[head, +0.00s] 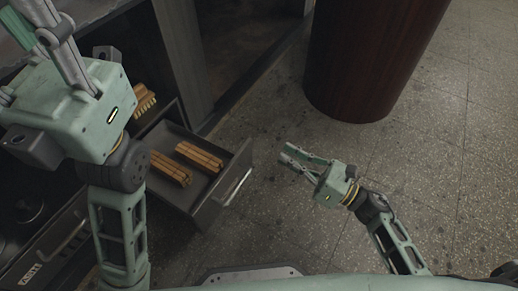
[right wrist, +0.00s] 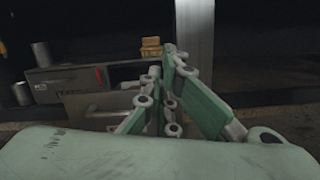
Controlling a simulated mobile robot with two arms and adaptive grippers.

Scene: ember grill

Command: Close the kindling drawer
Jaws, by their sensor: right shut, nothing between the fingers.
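The kindling drawer (head: 202,211) stands open in the head view, pulled out of the dark cabinet toward the right. Two bundles of kindling, a near one (head: 171,168) and a far one (head: 199,156), lie inside it. Its pale bar handle (head: 237,186) is on the front face. My right gripper (head: 287,153) is shut and empty, over the floor to the right of the drawer front and apart from it. Its green fingers (right wrist: 162,85) also show in the right wrist view. My left gripper (head: 50,25) is at the upper left, above the cabinet; its fingertips are cut off by the frame edge.
A drawer labelled ASH (head: 40,262) is at the lower left. A large dark red cylinder (head: 372,55) stands on the floor at the back. The speckled floor (head: 440,170) at the right is clear.

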